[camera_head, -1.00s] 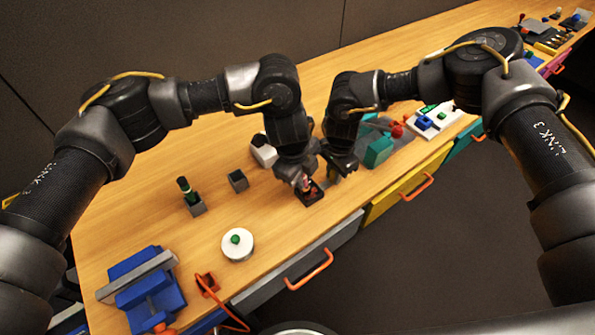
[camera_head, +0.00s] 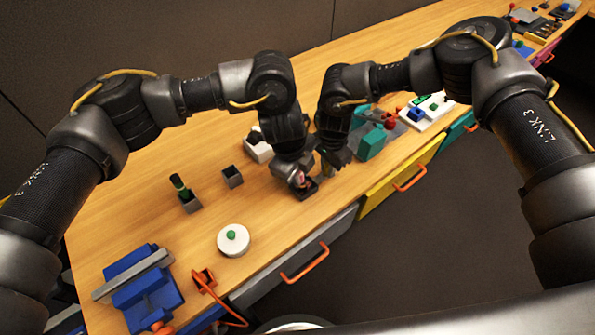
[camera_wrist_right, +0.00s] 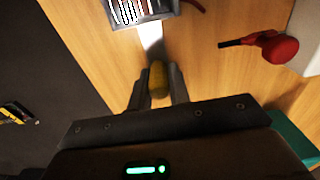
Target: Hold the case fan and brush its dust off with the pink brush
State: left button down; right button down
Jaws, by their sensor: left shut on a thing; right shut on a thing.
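My left gripper (camera_head: 299,181) is shut at the front part of the bench. A small dark square piece (camera_head: 309,192), likely the case fan, sits at its fingertips with something pink beside it. My right gripper (camera_head: 331,164) is close to the right of it. In the right wrist view my right gripper (camera_wrist_right: 158,76) is shut on a yellow handle (camera_wrist_right: 158,80). A pale strip (camera_wrist_right: 152,42) runs forward from the handle toward a grey-framed part with white stripes (camera_wrist_right: 138,10). I cannot tell whether brush and fan touch, and no pink shows on the handle.
A white disc with a green knob (camera_head: 233,240), a small open grey bin (camera_head: 232,177) and a blue vise-like block (camera_head: 140,285) lie left. A teal block (camera_head: 371,143) and a red ball (camera_head: 390,124) are right of my grippers. Bare wood lies between.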

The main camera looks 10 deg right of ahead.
pick_arm(q)
jog(key=shift+w+d+f, duration=0.1)
jog(key=shift+w+d, duration=0.15)
jog(key=shift+d, duration=0.2)
jog(key=shift+w+d, duration=0.3)
jog(key=shift+d, duration=0.2)
jog(key=shift+a, duration=0.1)
